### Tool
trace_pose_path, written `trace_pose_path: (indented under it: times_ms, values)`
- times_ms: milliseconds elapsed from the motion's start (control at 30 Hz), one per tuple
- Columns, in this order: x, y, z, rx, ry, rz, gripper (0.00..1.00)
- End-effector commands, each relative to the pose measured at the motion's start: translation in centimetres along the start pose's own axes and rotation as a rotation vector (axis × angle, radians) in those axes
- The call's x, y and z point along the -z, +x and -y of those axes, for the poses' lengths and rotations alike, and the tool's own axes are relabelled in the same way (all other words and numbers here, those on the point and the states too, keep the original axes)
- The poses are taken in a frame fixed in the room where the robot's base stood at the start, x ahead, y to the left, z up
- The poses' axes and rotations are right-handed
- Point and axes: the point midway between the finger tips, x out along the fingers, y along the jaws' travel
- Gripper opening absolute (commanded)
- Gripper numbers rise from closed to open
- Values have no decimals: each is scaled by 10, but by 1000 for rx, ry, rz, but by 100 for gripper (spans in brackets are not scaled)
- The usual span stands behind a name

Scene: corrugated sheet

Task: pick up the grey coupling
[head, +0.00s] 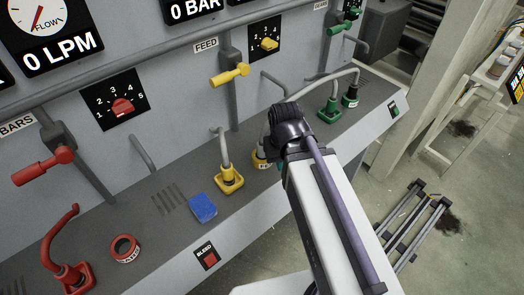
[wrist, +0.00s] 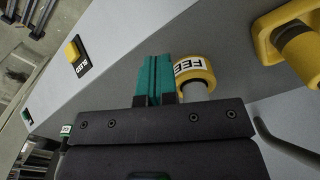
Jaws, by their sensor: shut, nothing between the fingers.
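In the wrist view, a short grey cylinder (wrist: 195,92), which looks like the grey coupling, sits at the yellow ring (wrist: 208,67) labelled FEED. Its lower part is hidden behind my gripper's dark body. My gripper (wrist: 154,75) has teal fingers closed together with nothing between them. They are just left of the yellow ring and the grey cylinder, beside rather than around them; I cannot tell whether they touch. In the head view, the yellow ring (head: 260,160) shows partly behind my arm, and my fingertips are hidden.
A yellow socket (head: 229,178) with a grey hose and a blue block (head: 202,207) are left of my arm on the sloped ledge. Green sockets (head: 329,111) are to the right. A red ring (head: 124,248) and red hose (head: 67,255) are at far left.

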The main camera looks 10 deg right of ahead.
Motion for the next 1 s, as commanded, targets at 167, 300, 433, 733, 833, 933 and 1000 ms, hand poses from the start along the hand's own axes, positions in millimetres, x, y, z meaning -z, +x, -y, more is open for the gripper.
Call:
trace_pose_path:
  times_ms: [167, 300, 433, 733, 833, 933, 1000]
  values:
    - [0, 0, 0, 0, 0, 0, 0]
    - [0, 0, 0, 0, 0, 0, 0]
    - [0, 0, 0, 0, 0, 0, 0]
    - [0, 0, 0, 0, 0, 0, 23]
    - [0, 0, 0, 0, 0, 0, 33]
    - [0, 0, 0, 0, 0, 0, 42]
    - [0, 0, 0, 0, 0, 0, 49]
